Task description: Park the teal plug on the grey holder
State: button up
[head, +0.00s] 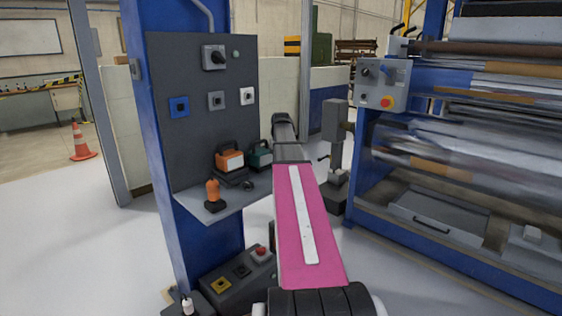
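The teal plug (260,154) is a dark teal block with a dark handle. It sits at the back right of the grey shelf (212,208), close beside my arm in the picture. The grey holder (216,100) is a small grey square plate with a dark centre, between a blue and a white one on the dark panel (170,139) above the shelf. It looks empty. My arm runs from the bottom of the head view up past the right end of the shelf. I cannot make out gripper fingers at its far end.
An orange plug (230,160) and an orange bottle-like object (212,191) share the shelf. The blue holder (178,106) and white holder (247,95) flank the grey one. A control box (240,280) stands below. A blue-framed roller machine (450,130) is at right.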

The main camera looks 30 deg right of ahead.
jog(key=shift+f, duration=0.4)
jog(key=o, duration=1.4)
jog(key=shift+c, duration=0.2)
jog(key=shift+r, duration=0.15)
notch_tip(320, 180, up, 11)
jog(key=shift+f, duration=0.2)
